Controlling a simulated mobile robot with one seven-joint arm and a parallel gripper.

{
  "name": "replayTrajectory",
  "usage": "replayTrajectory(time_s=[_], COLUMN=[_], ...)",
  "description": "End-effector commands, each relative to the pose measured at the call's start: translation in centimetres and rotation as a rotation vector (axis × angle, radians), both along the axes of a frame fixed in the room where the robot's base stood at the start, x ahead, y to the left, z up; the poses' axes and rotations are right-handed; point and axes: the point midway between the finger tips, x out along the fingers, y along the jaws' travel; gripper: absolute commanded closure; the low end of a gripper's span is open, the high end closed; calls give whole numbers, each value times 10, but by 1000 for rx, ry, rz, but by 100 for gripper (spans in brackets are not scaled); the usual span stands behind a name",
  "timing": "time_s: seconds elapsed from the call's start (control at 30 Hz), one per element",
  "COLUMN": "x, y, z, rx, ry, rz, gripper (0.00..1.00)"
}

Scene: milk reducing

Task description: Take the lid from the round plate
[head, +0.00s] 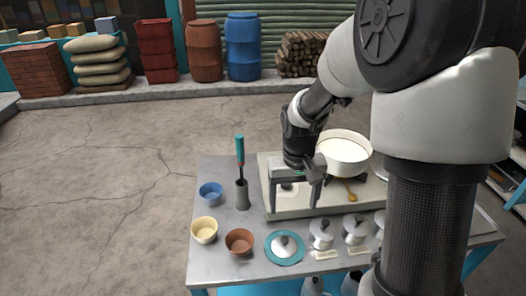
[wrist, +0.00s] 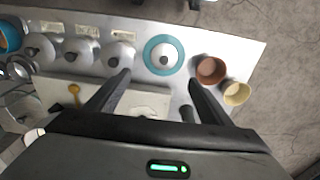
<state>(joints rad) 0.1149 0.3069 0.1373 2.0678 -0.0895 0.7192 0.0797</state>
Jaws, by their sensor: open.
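The round plate (head: 270,250) is teal-rimmed and lies near the front edge of the metal table. A pale domed lid (head: 287,252) with a dark knob sits on it. In the wrist view the plate (wrist: 147,50) and lid (wrist: 165,58) show beyond my fingertips, a little right of the middle. My gripper (head: 292,204) is open and empty. It hangs above the front of the pale slab, behind the plate and apart from the lid. In the wrist view the two fingers of my gripper (wrist: 158,78) are spread wide.
Several similar lids (head: 321,235) stand in a row right of the plate. A brown bowl (head: 239,241), a cream bowl (head: 204,230) and a blue bowl (head: 210,192) stand left. A teal-handled tool stands in a grey holder (head: 242,196). A white pot (head: 344,152) stands on the slab (head: 270,175).

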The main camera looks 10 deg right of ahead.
Motion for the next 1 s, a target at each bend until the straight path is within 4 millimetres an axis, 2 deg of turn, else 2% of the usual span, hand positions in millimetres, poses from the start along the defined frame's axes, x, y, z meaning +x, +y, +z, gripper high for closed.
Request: replayTrajectory(time_s=[0.03,0.27,0.6,0.73,1.0], x=[3,9,8,8,9], y=[0,2,3,3,2], z=[3,-23,-96,-119,-140], rx=[6,18,17,17,17], ry=[24,56,59,57,54], rz=[-1,-4,-2,-2,-3], gripper=[26,26,26,26,26])
